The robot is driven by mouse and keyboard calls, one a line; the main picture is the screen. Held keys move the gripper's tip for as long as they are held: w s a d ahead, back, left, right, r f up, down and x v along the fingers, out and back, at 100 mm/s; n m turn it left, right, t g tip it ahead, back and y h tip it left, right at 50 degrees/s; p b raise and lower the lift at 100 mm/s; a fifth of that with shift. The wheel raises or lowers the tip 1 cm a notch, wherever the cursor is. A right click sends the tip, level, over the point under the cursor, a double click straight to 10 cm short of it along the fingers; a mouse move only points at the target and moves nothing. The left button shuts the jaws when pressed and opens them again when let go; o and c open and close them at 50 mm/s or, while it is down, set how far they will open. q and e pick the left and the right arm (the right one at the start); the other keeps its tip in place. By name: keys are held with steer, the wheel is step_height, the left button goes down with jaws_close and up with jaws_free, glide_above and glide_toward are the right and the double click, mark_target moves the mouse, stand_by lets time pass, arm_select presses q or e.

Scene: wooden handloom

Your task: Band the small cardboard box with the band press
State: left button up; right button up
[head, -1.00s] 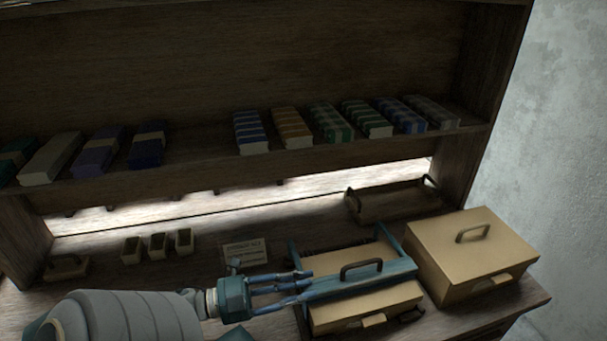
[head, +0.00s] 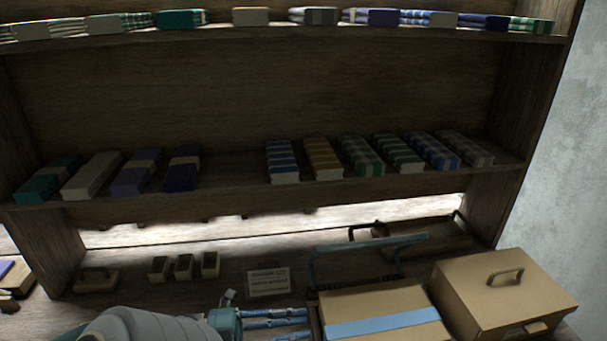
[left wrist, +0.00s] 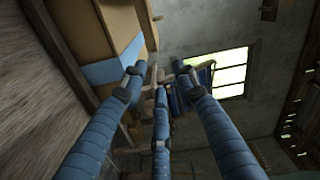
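The small cardboard box (head: 362,302) sits in the band press, with a blue band (head: 385,323) across its top. The band press's teal bar (head: 385,243) is raised at the back of the box. My left gripper (head: 305,326) is at the left of the box near the bottom edge, empty, with its fingers apart. In the left wrist view the gripper (left wrist: 160,85) shows spread fingers, with the box (left wrist: 88,22) and blue band (left wrist: 118,62) at upper left. The lower front of the box is cut off in the head view. My right gripper is not in view.
A larger cardboard box (head: 478,303) with a handle stands close on the right. A dark tray (head: 440,237) lies behind the press. Three small bins (head: 184,267) and a small sign (head: 268,282) stand to the left. Shelves (head: 225,196) of folded cloth rise behind.

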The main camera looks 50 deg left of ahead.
arm_select(q)
steer(key=v, duration=0.5)
steer(key=shift+s+a, duration=0.15)
steer(key=shift+s, duration=0.2)
stand_by(0.3)
stand_by(0.6)
